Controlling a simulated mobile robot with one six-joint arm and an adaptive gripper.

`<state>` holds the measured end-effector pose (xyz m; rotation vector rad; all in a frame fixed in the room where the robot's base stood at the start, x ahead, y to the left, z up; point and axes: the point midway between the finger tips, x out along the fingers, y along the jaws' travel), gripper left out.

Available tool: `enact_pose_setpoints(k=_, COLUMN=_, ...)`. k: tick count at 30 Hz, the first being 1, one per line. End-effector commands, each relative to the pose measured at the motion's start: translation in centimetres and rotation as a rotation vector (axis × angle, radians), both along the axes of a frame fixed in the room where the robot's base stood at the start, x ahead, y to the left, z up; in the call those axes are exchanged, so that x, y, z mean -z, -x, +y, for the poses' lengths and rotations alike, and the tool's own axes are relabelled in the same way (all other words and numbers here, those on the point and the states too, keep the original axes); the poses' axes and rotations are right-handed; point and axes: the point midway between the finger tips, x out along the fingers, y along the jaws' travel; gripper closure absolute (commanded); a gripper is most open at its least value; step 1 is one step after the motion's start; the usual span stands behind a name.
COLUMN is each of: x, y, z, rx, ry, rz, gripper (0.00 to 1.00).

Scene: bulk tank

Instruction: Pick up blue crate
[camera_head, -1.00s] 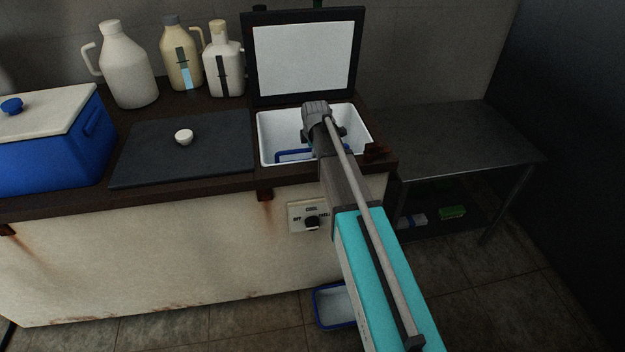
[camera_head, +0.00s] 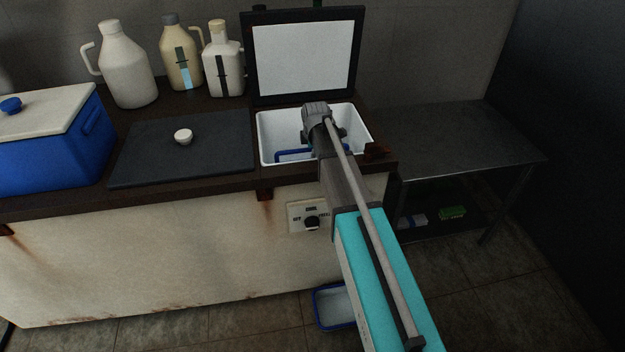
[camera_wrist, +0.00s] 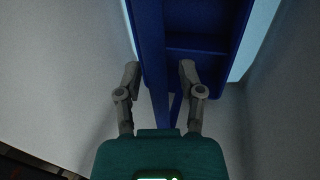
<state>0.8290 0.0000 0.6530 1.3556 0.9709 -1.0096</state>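A blue crate (camera_head: 284,156) sits low inside the white-lined tank well (camera_head: 270,128), with only part of its rim showing past my arm. In the wrist view the blue crate (camera_wrist: 205,45) fills the top middle, and a narrow blue wall runs down between my fingers. My gripper (camera_wrist: 160,74) is open, its two fingers spread on either side of that wall with gaps visible. I cannot tell whether either finger touches it. In the head view my arm reaches down into the well and hides the fingers.
The well's black-framed lid (camera_head: 304,55) stands open behind it. A dark closed cover (camera_head: 215,155) with a white knob lies to the left. A blue cooler (camera_head: 50,150) and several jugs (camera_head: 128,70) stand on the counter. A blue-rimmed tray (camera_head: 336,308) is on the floor; a metal table (camera_head: 455,140) stands right.

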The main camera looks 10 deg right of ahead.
Motion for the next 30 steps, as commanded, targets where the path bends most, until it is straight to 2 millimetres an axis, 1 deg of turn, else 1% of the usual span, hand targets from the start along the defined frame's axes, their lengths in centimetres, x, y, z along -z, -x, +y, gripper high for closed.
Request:
enact_pose_setpoints(k=1, x=0.0, y=0.0, z=0.0, rx=0.000, ry=0.000, rz=0.000, gripper=0.69)
enact_pose_setpoints(k=5, x=0.0, y=0.0, z=0.0, rx=0.000, ry=0.000, rz=0.000, gripper=0.93)
enact_pose_setpoints(k=6, x=0.0, y=0.0, z=0.0, rx=0.000, ry=0.000, rz=0.000, gripper=1.00)
enact_pose_setpoints(k=22, x=-0.1, y=0.0, z=0.0, rx=0.001, ry=0.000, rz=0.000, gripper=1.00)
enact_pose_setpoints(k=30, x=-1.1, y=0.0, z=0.0, rx=0.001, ry=0.000, rz=0.000, gripper=1.00)
